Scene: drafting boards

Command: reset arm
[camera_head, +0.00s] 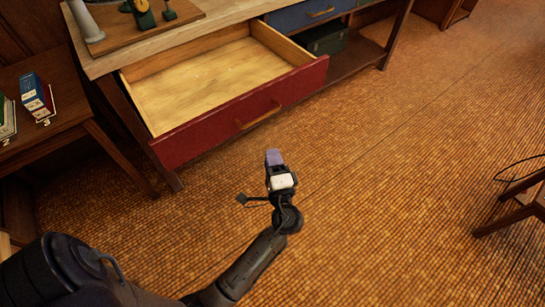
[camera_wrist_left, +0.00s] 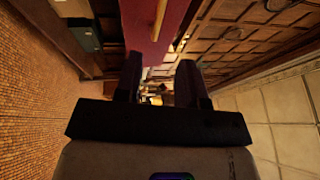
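My left arm reaches in from the lower left of the head view. Its gripper (camera_head: 274,160) is over the floor in front of the open red drawer (camera_head: 240,112), apart from it. In the left wrist view the two dark fingers of this gripper (camera_wrist_left: 160,82) stand apart with nothing held between them. The red drawer front with its wooden handle (camera_wrist_left: 159,20) shows beyond the fingers. My right gripper is in neither view.
The pulled-out drawer is empty and juts from the wooden desk (camera_head: 215,17). A blue drawer (camera_head: 300,14) is shut, with a green box (camera_head: 325,38) below. A side table (camera_head: 65,122) with books (camera_head: 36,95) stands left. The floor at right is mostly clear; wooden legs (camera_head: 515,205) stand at the right edge.

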